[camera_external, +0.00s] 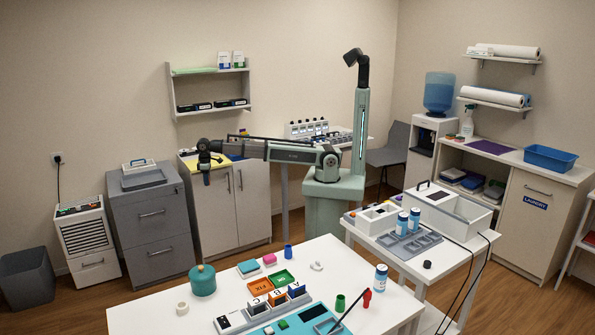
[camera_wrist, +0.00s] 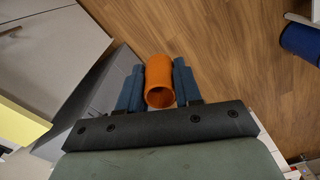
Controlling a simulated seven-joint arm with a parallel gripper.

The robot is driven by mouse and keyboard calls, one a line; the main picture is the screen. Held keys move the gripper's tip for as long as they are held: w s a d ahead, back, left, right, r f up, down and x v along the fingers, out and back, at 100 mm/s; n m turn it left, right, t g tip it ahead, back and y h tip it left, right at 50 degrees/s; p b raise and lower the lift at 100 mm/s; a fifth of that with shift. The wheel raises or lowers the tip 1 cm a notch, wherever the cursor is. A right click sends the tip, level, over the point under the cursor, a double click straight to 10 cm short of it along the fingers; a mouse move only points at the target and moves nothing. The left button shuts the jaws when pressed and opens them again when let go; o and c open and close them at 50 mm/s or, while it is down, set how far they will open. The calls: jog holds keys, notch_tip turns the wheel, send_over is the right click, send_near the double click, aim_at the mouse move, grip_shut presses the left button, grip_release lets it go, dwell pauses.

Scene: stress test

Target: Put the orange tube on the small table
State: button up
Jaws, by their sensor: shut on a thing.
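The orange tube (camera_wrist: 159,78) shows in the wrist view between the two blue fingers of my gripper (camera_wrist: 158,88), which is shut on it. Its open end faces the camera. In the external view my gripper (camera_external: 206,177) hangs at the left end of my outstretched arm, in front of the wooden cabinet and well above the floor. The tube cannot be made out there. Two white tables show: a large one (camera_external: 345,262) at the front and a smaller one (camera_external: 448,262) at the right. I cannot tell for sure which is the small table.
The front table holds a teal pot (camera_external: 202,281), coloured trays, a blue mat and small cups. The right table carries a white box (camera_external: 450,206), bottles and a grey rack. A grey drawer cabinet (camera_external: 152,230) stands left of my gripper. Wooden floor is open below it.

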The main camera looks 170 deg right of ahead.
jog(key=s+d+r+m, duration=0.1)
jog(key=s+d+m, duration=0.3)
jog(key=s, duration=1.5)
jog(key=s+d+r+m, duration=0.15)
jog(key=s+d, duration=0.55)
jog(key=s, duration=1.3)
jog(key=s+d+m, duration=0.4)
jog(key=s+d, duration=0.1)
jog(key=s, duration=1.4)
jog(key=s+d+r+m, duration=0.2)
jog(key=s+d, duration=0.2)
jog(key=d, duration=0.4)
jog(key=shift+m, duration=0.75)
jog(key=shift+s+f, duration=0.1)
jog(key=shift+f, duration=5.15)
jog(key=shift+f, duration=0.15)
jog(key=o, duration=0.7)
jog(key=shift+o, duration=0.2)
notch_tip(320, 180, up, 12)
jog(key=shift+r, duration=0.2)
jog(key=shift+c, duration=0.3)
